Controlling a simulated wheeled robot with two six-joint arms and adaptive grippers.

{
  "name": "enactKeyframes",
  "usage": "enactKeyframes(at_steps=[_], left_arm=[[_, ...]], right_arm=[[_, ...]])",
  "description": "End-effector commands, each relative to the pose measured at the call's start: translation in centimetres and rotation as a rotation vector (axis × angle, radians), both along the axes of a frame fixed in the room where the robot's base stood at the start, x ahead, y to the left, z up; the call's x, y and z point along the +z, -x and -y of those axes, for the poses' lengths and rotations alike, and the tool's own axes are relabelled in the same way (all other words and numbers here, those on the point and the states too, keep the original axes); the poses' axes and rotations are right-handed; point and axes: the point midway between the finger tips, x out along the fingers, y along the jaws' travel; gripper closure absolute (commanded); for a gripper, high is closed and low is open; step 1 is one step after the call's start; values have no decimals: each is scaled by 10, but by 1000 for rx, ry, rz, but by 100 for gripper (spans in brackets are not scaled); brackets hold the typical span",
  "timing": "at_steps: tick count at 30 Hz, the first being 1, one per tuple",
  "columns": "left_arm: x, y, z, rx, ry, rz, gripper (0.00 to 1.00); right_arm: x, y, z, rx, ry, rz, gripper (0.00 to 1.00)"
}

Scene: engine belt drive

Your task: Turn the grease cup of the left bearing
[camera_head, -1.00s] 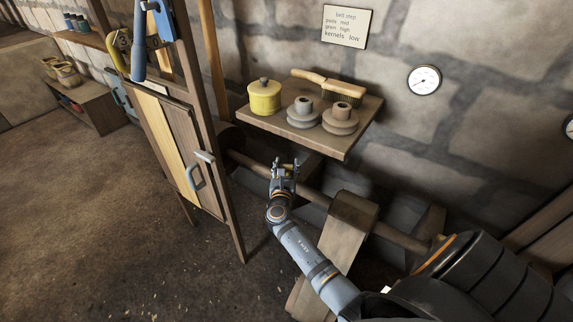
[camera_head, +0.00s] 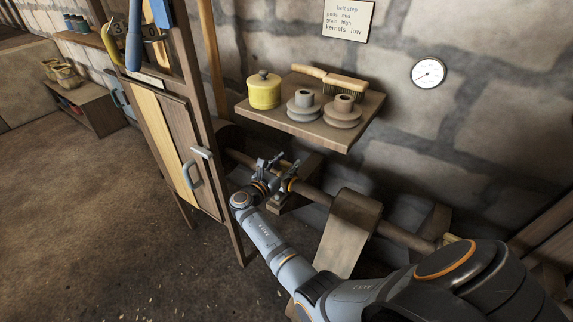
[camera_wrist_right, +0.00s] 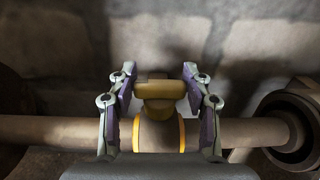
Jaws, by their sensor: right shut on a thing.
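In the head view my right gripper (camera_head: 275,165) is at the left bearing (camera_head: 291,184), which shows yellow-orange edges around the wooden shaft (camera_head: 315,194). In the right wrist view the grease cup (camera_wrist_right: 160,90) is a dull yellow cap on top of the bearing (camera_wrist_right: 159,135). My right gripper (camera_wrist_right: 159,82) is shut on the cup, one purple-padded finger at each side. In the head view the fingers largely hide the cup. My left gripper is not in view.
A wooden cabinet (camera_head: 178,140) stands left of the shaft. A belt (camera_head: 347,235) hangs over the shaft to the right. The floor at left is largely clear.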

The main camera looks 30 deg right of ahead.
Motion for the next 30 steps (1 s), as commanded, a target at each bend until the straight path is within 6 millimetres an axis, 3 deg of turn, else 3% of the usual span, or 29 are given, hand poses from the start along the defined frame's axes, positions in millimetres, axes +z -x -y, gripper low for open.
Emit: enactKeyframes(at_steps=[9,10,15,25,30], left_arm=[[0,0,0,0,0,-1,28],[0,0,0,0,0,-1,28],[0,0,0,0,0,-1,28],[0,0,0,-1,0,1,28],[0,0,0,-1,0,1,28]], right_arm=[[0,0,0,-2,-1,0,82],[0,0,0,-2,-1,0,49],[0,0,0,-1,0,0,26],[3,0,0,-1,1,1,26],[30,0,0,-1,-1,6,26]])
